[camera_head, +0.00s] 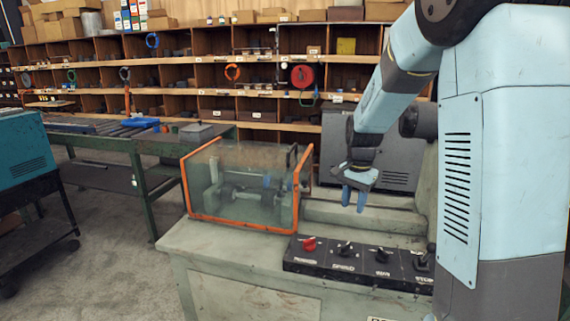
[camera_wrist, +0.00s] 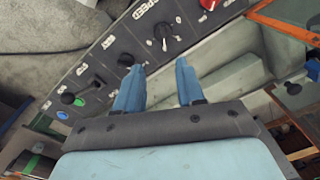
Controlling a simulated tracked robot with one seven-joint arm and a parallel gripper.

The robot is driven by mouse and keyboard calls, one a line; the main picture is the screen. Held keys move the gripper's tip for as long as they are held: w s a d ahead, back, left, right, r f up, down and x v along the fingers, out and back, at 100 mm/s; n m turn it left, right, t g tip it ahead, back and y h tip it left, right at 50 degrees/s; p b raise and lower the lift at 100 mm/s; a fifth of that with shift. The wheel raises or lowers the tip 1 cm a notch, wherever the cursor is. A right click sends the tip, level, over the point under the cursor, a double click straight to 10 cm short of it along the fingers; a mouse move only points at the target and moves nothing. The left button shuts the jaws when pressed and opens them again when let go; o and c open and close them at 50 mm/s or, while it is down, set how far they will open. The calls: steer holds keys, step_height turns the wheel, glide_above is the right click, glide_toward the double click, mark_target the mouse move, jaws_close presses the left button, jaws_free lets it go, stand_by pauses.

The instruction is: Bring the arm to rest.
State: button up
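My gripper (camera_head: 354,199) hangs at the end of my arm, pointing down above the grey machine bench, to the right of the glass guard box. In the wrist view its two blue fingers (camera_wrist: 160,88) stand apart with nothing between them. The fingers are over the bench near the black control panel (camera_head: 359,266), apart from its knobs as far as I can see. My arm comes in from the upper right and is bent downward.
An orange-framed clear guard (camera_head: 207,215) stands on the bench left of my gripper. The panel carries a red knob (camera_head: 309,244) and black knobs. Wooden shelves (camera_head: 240,60) fill the back.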

steer(key=s+r+n+t, duration=0.2)
steer(key=s+r+n, duration=0.2)
steer(key=s, duration=0.9)
steer(key=s+r+n+t, duration=0.3)
steer(key=s+r+n, duration=0.2)
steer(key=s+r, duration=0.5)
steer(key=shift+s+r, duration=0.2)
steer(key=shift+s, duration=1.85)
